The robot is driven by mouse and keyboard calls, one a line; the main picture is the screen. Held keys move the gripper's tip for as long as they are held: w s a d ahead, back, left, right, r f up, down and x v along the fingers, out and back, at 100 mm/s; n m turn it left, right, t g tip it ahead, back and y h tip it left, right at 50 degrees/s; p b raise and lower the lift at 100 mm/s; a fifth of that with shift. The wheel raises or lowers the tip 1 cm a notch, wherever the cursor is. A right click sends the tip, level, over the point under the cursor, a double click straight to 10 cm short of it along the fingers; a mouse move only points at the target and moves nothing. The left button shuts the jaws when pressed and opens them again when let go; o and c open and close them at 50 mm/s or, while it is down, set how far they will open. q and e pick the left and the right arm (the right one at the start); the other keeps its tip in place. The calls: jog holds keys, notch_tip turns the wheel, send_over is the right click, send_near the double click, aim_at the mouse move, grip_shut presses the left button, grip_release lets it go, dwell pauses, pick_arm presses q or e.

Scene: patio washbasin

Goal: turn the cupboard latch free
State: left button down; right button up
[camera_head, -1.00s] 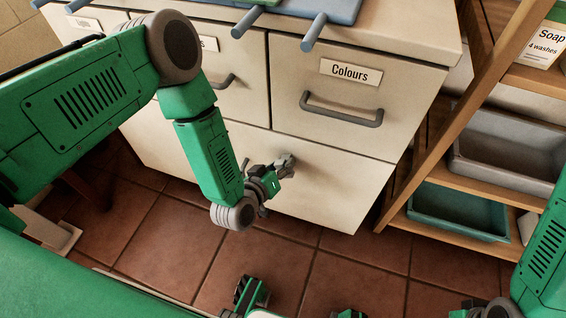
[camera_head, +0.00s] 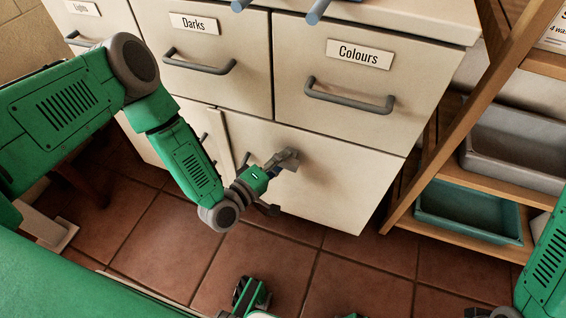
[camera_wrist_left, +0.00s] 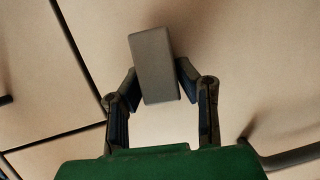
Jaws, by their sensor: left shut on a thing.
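The cupboard latch is a grey block (camera_head: 289,157) standing out from the pale lower cupboard door (camera_head: 335,182) under the "Colours" drawer. My left gripper (camera_head: 272,166) reaches it from the left, with the forearm in front of the neighbouring door. In the left wrist view the latch (camera_wrist_left: 152,65) lies between the two fingers (camera_wrist_left: 158,82), slightly tilted, and the gripper is shut on it. The latch's mount on the door is hidden behind the block.
Above are drawers with bar handles, labelled "Darks" (camera_head: 194,23) and "Colours" (camera_head: 360,54). A wooden shelf rack (camera_head: 448,125) with a grey tub (camera_head: 515,150) and a teal tub (camera_head: 468,215) stands close on the right. The tiled floor (camera_head: 300,262) in front is mostly clear.

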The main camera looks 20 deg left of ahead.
pick_arm(q)
jog(key=shift+s+a+f+n+t+b, duration=0.1)
jog(key=shift+f+n+t+b, duration=0.25)
jog(key=shift+n+b, duration=0.45)
jog(key=c, duration=1.2)
grip_release()
jog(key=shift+r, duration=0.1)
jog(key=v, duration=1.2)
jog(key=shift+a, duration=0.2)
